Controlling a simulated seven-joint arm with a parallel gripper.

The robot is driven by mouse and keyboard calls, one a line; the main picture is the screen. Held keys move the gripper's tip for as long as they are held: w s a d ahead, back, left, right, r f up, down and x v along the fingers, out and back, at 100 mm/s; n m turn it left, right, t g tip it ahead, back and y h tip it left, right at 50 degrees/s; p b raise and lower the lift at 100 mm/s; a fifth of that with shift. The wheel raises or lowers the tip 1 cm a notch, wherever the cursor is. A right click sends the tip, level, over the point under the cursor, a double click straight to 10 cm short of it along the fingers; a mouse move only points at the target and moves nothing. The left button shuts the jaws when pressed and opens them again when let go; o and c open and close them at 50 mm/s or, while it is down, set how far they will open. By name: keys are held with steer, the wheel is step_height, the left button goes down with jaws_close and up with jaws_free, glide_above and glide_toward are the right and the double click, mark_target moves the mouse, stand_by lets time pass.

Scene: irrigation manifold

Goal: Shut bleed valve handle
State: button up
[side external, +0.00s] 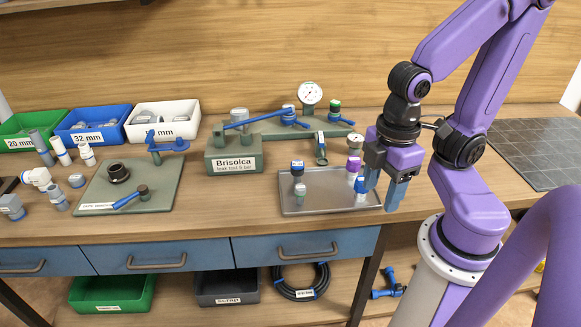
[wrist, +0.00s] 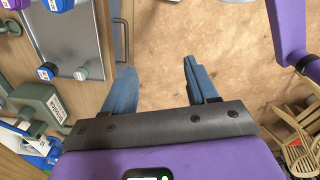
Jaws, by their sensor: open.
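I see several blue handles in the side external view and cannot tell by label which is the bleed valve handle. One blue lever (side external: 240,121) slopes above the green block marked Brisolca (side external: 235,160). Another blue handle (side external: 289,117) sits on the back plate beside the pressure gauge (side external: 310,93). A short blue lever with a dark knob (side external: 131,198) lies on the left green plate (side external: 105,196). My gripper (side external: 378,198) is open and empty, pointing down by the tray's right end. In the wrist view its fingers (wrist: 158,75) are apart, with floor between them.
A metal tray (side external: 320,209) with several small fittings lies left of my gripper; the tray also shows in the wrist view (wrist: 88,30). Green (side external: 42,127), blue (side external: 93,122) and white (side external: 164,118) bins stand back left. A dark grid mat (side external: 540,150) lies at right.

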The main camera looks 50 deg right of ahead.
steer(key=o, duration=0.5)
steer(key=shift+w+a, duration=0.1)
steer(key=shift+w, duration=0.2)
steer(key=shift+o, duration=0.7)
steer(key=w+r+m, duration=0.1)
steer(key=w+r, duration=0.1)
steer(key=w, duration=0.6)
steer(key=shift+w, duration=0.2)
step_height(320, 180, up, 2)
steer(key=m, duration=0.4)
glide_above(321, 137)
step_height(321, 137, down, 17)
steer(key=shift+r, duration=0.1)
steer(key=c, duration=1)
